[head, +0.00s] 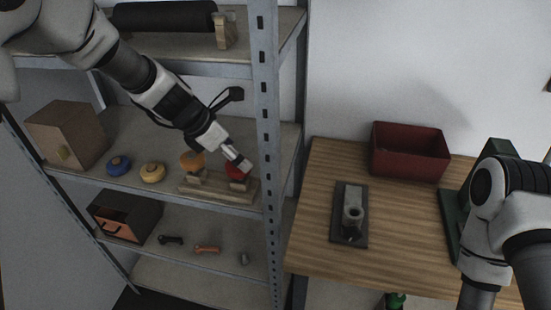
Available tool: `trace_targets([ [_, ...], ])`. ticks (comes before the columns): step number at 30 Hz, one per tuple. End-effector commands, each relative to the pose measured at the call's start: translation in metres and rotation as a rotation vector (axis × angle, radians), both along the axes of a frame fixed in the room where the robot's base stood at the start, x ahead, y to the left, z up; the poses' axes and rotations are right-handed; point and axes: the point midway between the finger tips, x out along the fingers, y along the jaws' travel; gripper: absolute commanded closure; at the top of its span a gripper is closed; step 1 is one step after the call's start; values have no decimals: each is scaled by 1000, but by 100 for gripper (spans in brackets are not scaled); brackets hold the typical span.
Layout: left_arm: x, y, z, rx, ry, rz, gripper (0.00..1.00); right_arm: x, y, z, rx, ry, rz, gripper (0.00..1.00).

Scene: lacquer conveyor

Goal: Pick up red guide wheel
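The red guide wheel (235,174) sits at the right end of a wooden holder (215,191) on the middle shelf. An orange wheel (192,161) sits at the holder's left part. My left gripper (240,164) reaches down from the upper left, with its tip at the red wheel and covering part of it. The fingers are too small to tell whether they are open or closed on the wheel. My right arm stands at the right edge, and its gripper is out of view.
A blue wheel (118,165) and a yellow wheel (152,172) lie left of the holder, beside a brown box (68,136). A perforated shelf post (266,120) stands close right of my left gripper. The wooden table (310,228) carries a red bin (409,153) and a metal fixture (352,208).

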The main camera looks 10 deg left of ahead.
Motion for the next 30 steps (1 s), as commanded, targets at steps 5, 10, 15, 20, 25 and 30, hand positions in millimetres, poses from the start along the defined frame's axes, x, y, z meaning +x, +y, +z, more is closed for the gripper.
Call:
trace_targets([
  [5,10,-7,-21,2,-2,-2,8,-1,1,-6,0,3,4,60],
  [10,20,-13,-48,3,0,-2,8,-1,1,-8,0,4,4,60],
  [15,28,-21,-66,2,-4,-3,8,-1,1,-11,0,2,3,60],
  [20,28,-22,-66,1,-6,-3,8,-1,1,-11,0,2,3,60],
  [25,28,-22,-66,1,-5,-3,54,-1,1,-10,0,3,3,60],
  [30,28,-22,-66,1,-5,-3,77,-1,1,-11,0,2,3,60],
])
